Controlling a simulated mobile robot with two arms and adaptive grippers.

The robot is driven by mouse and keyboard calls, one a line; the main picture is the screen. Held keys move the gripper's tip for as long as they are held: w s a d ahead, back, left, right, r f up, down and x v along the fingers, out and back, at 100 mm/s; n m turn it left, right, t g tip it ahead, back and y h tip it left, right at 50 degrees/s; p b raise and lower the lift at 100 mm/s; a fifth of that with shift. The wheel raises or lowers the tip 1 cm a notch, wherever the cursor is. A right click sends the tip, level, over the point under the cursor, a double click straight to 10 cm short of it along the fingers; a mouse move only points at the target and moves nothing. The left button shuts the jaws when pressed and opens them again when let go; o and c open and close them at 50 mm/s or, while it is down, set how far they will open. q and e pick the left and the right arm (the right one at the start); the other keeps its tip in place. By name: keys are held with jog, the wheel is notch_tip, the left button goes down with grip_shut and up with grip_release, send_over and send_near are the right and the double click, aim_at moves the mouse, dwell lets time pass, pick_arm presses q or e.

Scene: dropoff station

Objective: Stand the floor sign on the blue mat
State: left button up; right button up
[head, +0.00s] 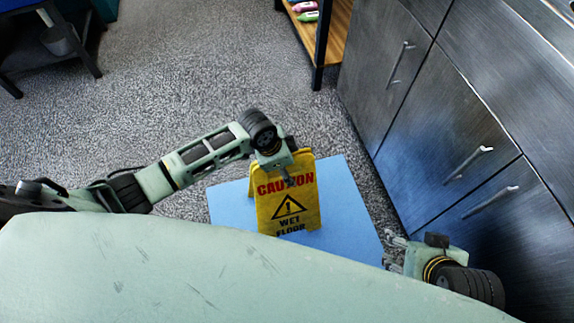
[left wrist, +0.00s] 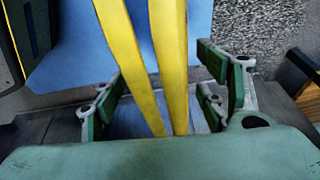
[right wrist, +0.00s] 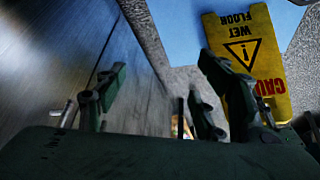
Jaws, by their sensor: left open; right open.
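The yellow floor sign (head: 287,205) stands upright on the blue mat (head: 347,195) in the head view, its panels spread and its printed face toward me. My own body hides part of the mat's near side. My left gripper (head: 286,172) is open at the top of the sign. In the left wrist view the sign's two panels (left wrist: 172,50) run between the open fingers (left wrist: 160,98); I cannot tell whether they touch. My right gripper (head: 391,250) is open and empty beside the mat's right edge. The right wrist view also shows the sign (right wrist: 262,85), upside down.
Metal cabinets (head: 440,130) with handles line the right side, close to my right gripper. A wooden shelf (head: 335,35) with small items stands at the back. A dark table (head: 60,40) is at the far left. Grey floor (head: 190,80) between is clear.

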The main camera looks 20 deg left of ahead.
pick_arm(q)
jog(key=p+v, duration=0.1)
jog(key=v, duration=0.3)
jog(key=shift+w+r+p, duration=0.1)
jog(key=shift+r+p, duration=0.1)
jog(key=shift+p, duration=0.2)
jog(key=shift+p+v, duration=0.4)
jog(key=shift+v, duration=0.65)
jog(key=p+v, duration=0.1)
jog(key=v, duration=0.4)
jog(key=shift+s+r+p, duration=0.2)
jog(key=shift+r+p, duration=0.1)
jog(key=shift+r, duration=0.05)
pick_arm(e)
jog(key=f, duration=0.1)
jog(key=s+f+g, duration=0.1)
jog(key=f, duration=0.1)
jog(key=s+f+g, duration=0.1)
jog(key=shift+s+d+f, duration=0.15)
jog(key=shift+d+f, duration=0.15)
jog(key=shift+d, duration=0.05)
jog(key=shift+r, duration=0.1)
